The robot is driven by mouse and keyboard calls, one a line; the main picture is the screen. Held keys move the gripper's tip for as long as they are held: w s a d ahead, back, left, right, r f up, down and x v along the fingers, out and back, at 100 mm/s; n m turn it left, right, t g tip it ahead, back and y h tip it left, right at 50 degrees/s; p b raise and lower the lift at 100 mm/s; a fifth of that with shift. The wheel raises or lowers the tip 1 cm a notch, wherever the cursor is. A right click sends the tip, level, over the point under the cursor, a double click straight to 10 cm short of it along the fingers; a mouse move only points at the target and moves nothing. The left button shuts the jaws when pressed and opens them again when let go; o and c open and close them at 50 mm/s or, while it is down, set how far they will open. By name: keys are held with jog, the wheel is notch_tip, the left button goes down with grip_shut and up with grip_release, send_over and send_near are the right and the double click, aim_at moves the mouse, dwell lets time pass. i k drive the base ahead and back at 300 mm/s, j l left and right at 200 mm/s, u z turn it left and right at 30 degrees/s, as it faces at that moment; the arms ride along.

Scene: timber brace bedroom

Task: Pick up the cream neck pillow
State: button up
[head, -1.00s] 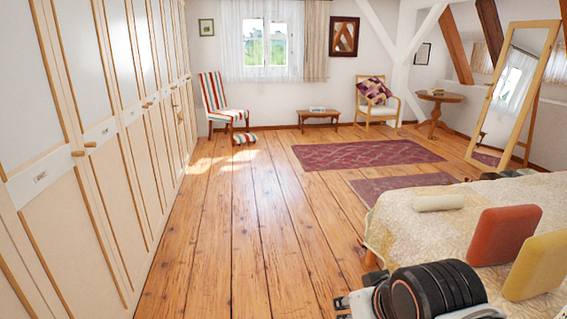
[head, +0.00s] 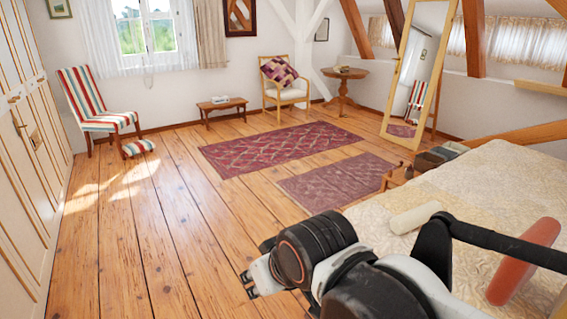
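The cream neck pillow (head: 415,217) is a short pale roll lying on the near left part of the bed (head: 490,180), close to the bed's edge. Nothing is holding it. My arm reaches across the lower right of the head view, in front of the bed. My gripper (head: 250,284) is at the arm's left end, over the wooden floor, to the left of the pillow and apart from it. Its fingers are small and partly turned away, so their opening is unclear.
Wardrobes (head: 25,180) line the left. A striped chair (head: 100,108), a low bench (head: 222,110) and a leaning mirror (head: 420,75) stand farther back.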

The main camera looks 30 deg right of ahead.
aim_at(402, 224)
jog(key=i, duration=2.05)
jog(key=i+z, duration=0.25)
jog(key=z, duration=0.25)
jog(key=i+j+z, duration=0.15)
jog(key=z, duration=0.35)
jog(key=i+j+z, duration=0.25)
jog(key=z, duration=2.9)
